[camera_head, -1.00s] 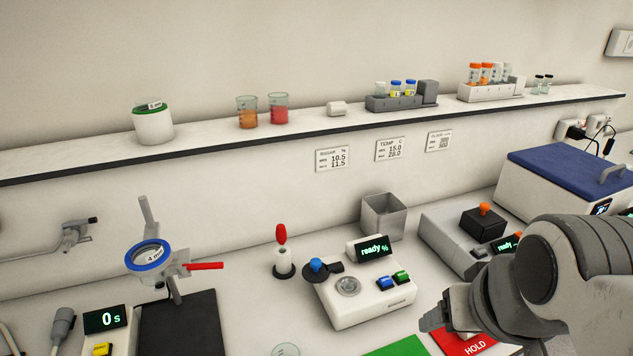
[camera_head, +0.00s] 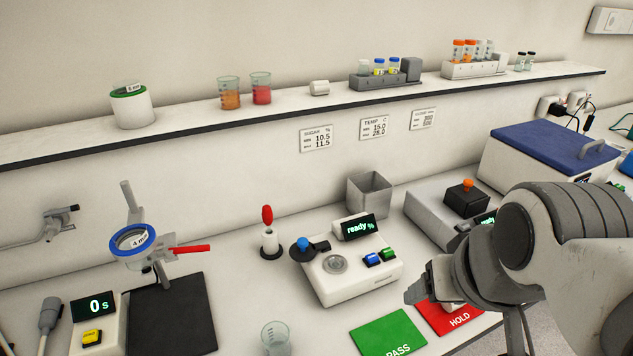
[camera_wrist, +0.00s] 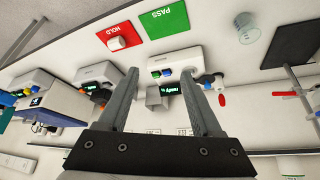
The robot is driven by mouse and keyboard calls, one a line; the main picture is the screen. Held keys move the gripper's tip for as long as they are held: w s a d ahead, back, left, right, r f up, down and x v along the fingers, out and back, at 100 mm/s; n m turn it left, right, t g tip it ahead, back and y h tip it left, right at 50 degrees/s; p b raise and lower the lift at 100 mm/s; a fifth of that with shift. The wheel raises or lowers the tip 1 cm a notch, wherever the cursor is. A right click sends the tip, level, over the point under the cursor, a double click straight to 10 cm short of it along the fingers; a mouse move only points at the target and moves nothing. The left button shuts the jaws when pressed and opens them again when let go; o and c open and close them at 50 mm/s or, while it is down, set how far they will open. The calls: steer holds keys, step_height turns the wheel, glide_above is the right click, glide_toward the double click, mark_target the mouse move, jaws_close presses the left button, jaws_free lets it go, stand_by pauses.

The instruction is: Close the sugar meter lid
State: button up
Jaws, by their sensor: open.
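The sugar meter (camera_head: 358,283) is the white device with a "ready %" display (camera_head: 356,228) on the bench. Its dark lid with a blue knob (camera_head: 303,244) is swung to the left, leaving the round silver well (camera_head: 335,264) uncovered. My gripper (camera_head: 420,290) is open and empty, to the right of the meter and near the red HOLD pad. In the wrist view my gripper (camera_wrist: 160,74) shows both fingers apart, with the meter (camera_wrist: 170,60) beyond, between them. The blue knob (camera_wrist: 207,86) shows there by the right finger.
A red-topped stand (camera_head: 268,240) is left of the meter and a grey bin (camera_head: 370,195) behind it. A glass beaker (camera_head: 275,340) stands in front. The green PASS pad (camera_head: 388,333) lies front right. A white cylinder (camera_wrist: 117,43) rests on the HOLD pad.

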steer(key=shift+c, duration=1.1)
steer(key=shift+w+a+r, duration=0.1)
steer(key=shift+w+r, duration=0.1)
steer(key=shift+w, duration=0.05)
steer(key=shift+c, duration=1.1)
steer(key=shift+n, duration=0.6)
steer(key=w, duration=0.1)
steer(key=w+a+r, duration=0.1)
steer(key=w, duration=0.2)
steer(key=shift+w+a+r, duration=0.35)
steer(key=shift+w+a, duration=0.05)
jaws_close()
steer(key=n+g+y+p, duration=0.2)
steer(key=n, duration=0.3)
glide_above(310, 244)
steer(key=a, duration=0.3)
steer(key=shift+s+d+f, duration=0.1)
steer(key=shift+d+f, duration=0.05)
steer(key=shift+f, duration=3.95)
steer(key=shift+s+d+f, duration=0.1)
steer(key=shift+f, duration=3.95)
